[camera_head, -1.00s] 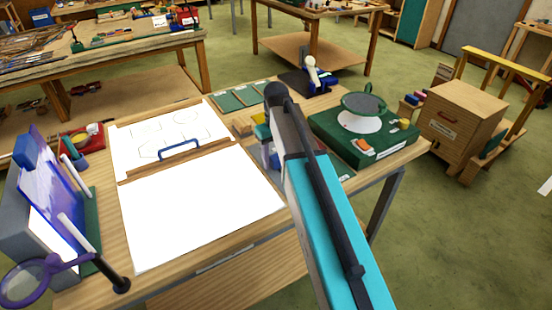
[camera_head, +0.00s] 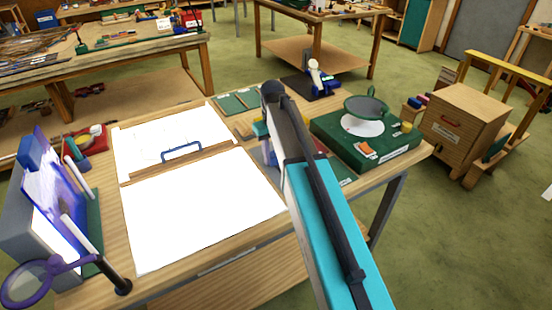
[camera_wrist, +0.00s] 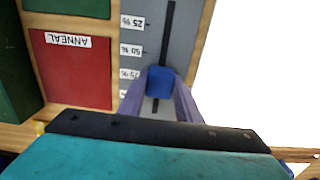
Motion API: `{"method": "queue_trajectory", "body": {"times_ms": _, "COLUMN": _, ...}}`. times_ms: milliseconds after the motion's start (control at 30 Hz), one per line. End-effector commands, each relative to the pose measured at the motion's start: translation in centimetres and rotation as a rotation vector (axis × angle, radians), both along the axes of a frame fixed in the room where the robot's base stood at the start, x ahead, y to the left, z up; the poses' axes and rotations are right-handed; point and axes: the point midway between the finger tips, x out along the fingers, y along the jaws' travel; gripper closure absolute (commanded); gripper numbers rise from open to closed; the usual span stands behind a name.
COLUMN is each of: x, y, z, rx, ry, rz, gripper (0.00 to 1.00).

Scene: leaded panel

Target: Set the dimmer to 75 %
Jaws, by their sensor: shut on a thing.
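The dimmer is a grey strip (camera_wrist: 180,40) with a dark vertical slot in the wrist view. Its blue slider knob (camera_wrist: 161,82) sits in the slot beside the 75 % label (camera_wrist: 130,73), its middle perhaps slightly below that label's level. The 50 % label (camera_wrist: 131,50) and 25 % label (camera_wrist: 132,22) are higher in the picture, and a partly hidden label is below. My gripper (camera_wrist: 161,88) is shut on the blue knob, with a purple finger on each side.
A red panel marked ANNEAL (camera_wrist: 72,72) lies left of the dimmer. In the head view, a bright white light panel (camera_head: 200,210) fills the bench's middle. A green box with a round magnifier (camera_head: 365,145) stands right of my arm; a purple-ringed magnifier (camera_head: 25,285) is front left.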

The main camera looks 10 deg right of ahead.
Motion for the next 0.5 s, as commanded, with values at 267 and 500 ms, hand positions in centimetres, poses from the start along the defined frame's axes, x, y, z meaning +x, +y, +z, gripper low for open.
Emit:
{"method": "queue_trajectory", "body": {"times_ms": 267, "x": 0.33, "y": 0.2, "z": 0.0, "rx": 0.001, "ry": -0.001, "rz": 0.001, "gripper": 1.0}}
{"method": "queue_trajectory", "body": {"times_ms": 500, "x": 0.32, "y": 0.2, "z": 0.0, "rx": 0.001, "ry": -0.001, "rz": 0.001, "gripper": 0.5}}
